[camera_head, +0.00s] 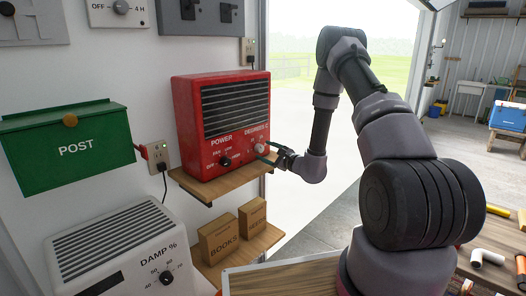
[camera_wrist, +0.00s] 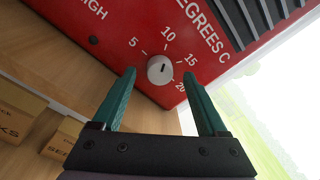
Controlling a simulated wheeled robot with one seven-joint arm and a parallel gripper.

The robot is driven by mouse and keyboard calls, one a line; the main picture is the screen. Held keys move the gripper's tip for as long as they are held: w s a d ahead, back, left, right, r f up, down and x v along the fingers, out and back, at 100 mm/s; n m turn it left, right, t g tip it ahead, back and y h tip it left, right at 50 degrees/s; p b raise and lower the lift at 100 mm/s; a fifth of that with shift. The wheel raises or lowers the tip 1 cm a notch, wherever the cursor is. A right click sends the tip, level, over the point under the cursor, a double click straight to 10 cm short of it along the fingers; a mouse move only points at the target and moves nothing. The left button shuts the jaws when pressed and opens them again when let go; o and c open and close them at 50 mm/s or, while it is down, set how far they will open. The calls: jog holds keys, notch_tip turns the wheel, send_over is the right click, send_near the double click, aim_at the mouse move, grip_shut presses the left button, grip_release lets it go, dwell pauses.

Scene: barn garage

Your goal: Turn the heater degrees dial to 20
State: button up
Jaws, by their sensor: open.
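The red heater (camera_head: 222,120) stands on a wooden shelf, its black grille above its controls. Its white round degrees dial (camera_wrist: 160,70) shows in the wrist view, with the marks 5, 10, 15 and 20 around it. A short dark mark is on the dial's face; I cannot tell exactly which number it points to. The dial also shows in the head view (camera_head: 260,143). My gripper (camera_wrist: 160,75) is open, with its green fingertips on either side of the dial and visible gaps. I cannot tell its depth from the panel.
A black power dial (camera_head: 225,161) is left of the degrees dial. The wooden shelf (camera_head: 206,191) lies under the heater, with cardboard boxes (camera_head: 219,238) below. A green post box (camera_head: 68,146) and a white dehumidifier (camera_head: 120,243) are at the left. An open doorway is behind my arm.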

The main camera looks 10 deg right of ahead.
jog(key=shift+x, duration=1.1)
grip_shut()
